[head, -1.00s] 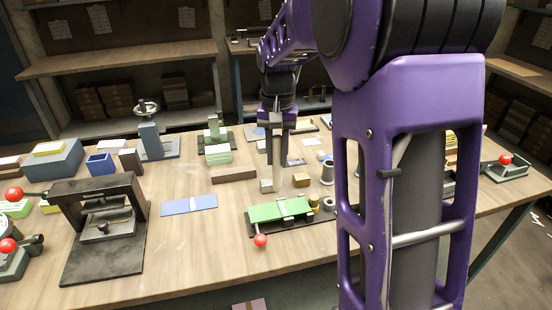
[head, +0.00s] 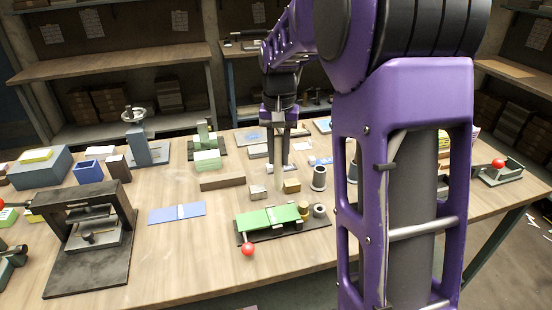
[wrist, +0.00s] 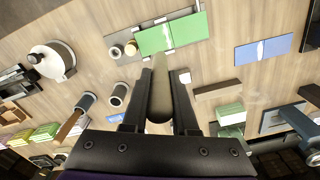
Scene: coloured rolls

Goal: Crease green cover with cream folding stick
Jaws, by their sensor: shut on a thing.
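The green cover (head: 274,216) lies flat on a dark base behind a red-knobbed lever, near the front of the bench. In the wrist view the cover (wrist: 172,34) is at the top, with a pale strip across it. My gripper (head: 280,158) is above the bench, behind the cover. Its fingers are shut on the cream folding stick (head: 278,177), which points down. The stick appears apart from the cover.
A cream block (head: 257,194) and a tan block (head: 292,186) stand behind the cover, close to the stick. A long brown bar (head: 222,182) and a blue card (head: 177,212) lie to the left. A dark press (head: 90,240) stands further left. Grey cylinders (head: 319,178) are at right.

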